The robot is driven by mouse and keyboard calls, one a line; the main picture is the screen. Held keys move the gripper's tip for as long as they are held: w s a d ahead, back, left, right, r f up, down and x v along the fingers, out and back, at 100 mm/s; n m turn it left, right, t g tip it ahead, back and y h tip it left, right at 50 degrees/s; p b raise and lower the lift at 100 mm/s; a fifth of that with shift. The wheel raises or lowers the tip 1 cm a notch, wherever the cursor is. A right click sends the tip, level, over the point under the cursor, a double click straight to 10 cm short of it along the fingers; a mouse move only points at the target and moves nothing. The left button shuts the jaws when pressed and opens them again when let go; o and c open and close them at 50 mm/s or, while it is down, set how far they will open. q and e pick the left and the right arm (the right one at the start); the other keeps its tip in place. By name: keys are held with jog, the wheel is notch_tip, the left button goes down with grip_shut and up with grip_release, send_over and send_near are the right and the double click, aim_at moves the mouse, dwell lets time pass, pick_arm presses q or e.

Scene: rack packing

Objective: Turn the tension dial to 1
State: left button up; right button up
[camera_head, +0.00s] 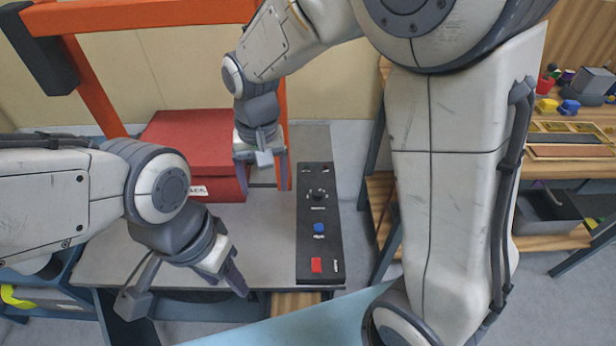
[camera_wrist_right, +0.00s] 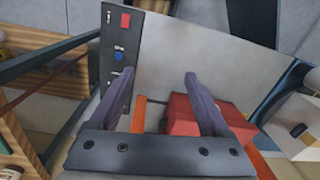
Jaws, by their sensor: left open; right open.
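A narrow black control panel (camera_head: 318,240) lies on the grey table. It carries a round black dial (camera_head: 318,195) with pale marks around it, a blue knob (camera_head: 319,228) and a red block-like control (camera_head: 316,265). The labels are too small to read, so I cannot tell which dial is tension or its setting. My right gripper (camera_head: 262,178) is open and empty, left of the panel's far end. In the right wrist view its fingers (camera_wrist_right: 159,80) are apart, with the panel (camera_wrist_right: 107,45) beyond at upper left. My left gripper (camera_head: 230,282) is open and empty, left of the panel's near end.
A red box (camera_head: 185,140) stands on the table behind the grippers, near an orange frame (camera_head: 95,85). Wooden shelves (camera_head: 560,150) with small parts stand at the right. Bare grey tabletop (camera_head: 270,230) lies between the left gripper and the panel.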

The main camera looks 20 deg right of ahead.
jog(key=w+d+f+m+b, duration=0.1)
jog(key=w+d+f+m, duration=0.5)
jog(key=w, duration=0.5)
jog(key=m+b, duration=0.2)
jog(key=m, duration=0.5)
send_near(318, 191)
jog(key=shift+g+h, duration=0.3)
jog(key=shift+g, duration=0.1)
notch_tip(318, 191, down, 9)
jog(key=shift+a+r+p, duration=0.1)
jog(key=shift+a+p, duration=0.05)
jog(key=shift+p, duration=0.4)
grip_shut()
